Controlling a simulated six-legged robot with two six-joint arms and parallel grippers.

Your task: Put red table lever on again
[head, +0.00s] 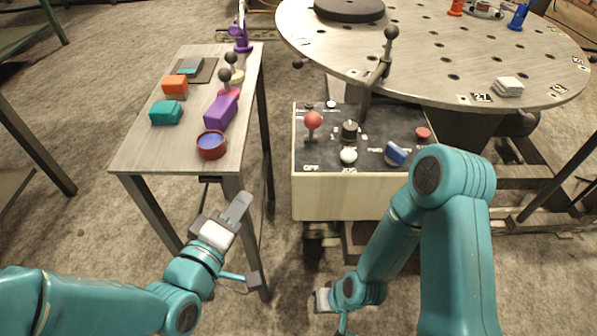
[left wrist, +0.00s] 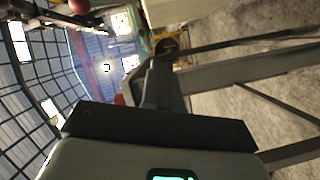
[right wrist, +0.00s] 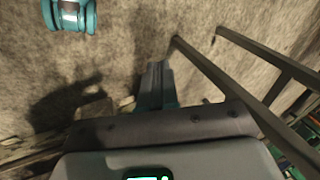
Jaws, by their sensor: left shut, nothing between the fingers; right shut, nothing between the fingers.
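The red lever, a red ball on a short dark stem (head: 313,121), stands at the left of the control box's dark top, above the printed word OFF. A red ball (left wrist: 78,5) also shows at the top edge of the left wrist view; I cannot be sure it is the same knob. My left gripper (head: 239,206) is shut and empty, in front of the side table and lower left of the control box. Its fingers show in the left wrist view (left wrist: 164,82). My right gripper (right wrist: 155,85) is shut and empty, low over the floor; its fingertips are unclear in the head view.
The control box (head: 340,195) also carries a black knob (head: 349,131), a white ball (head: 348,156), a blue switch (head: 396,153) and a red button (head: 423,133). A round table (head: 450,60) stands behind. The side table (head: 140,150) holds several blocks and a red bowl (head: 211,150).

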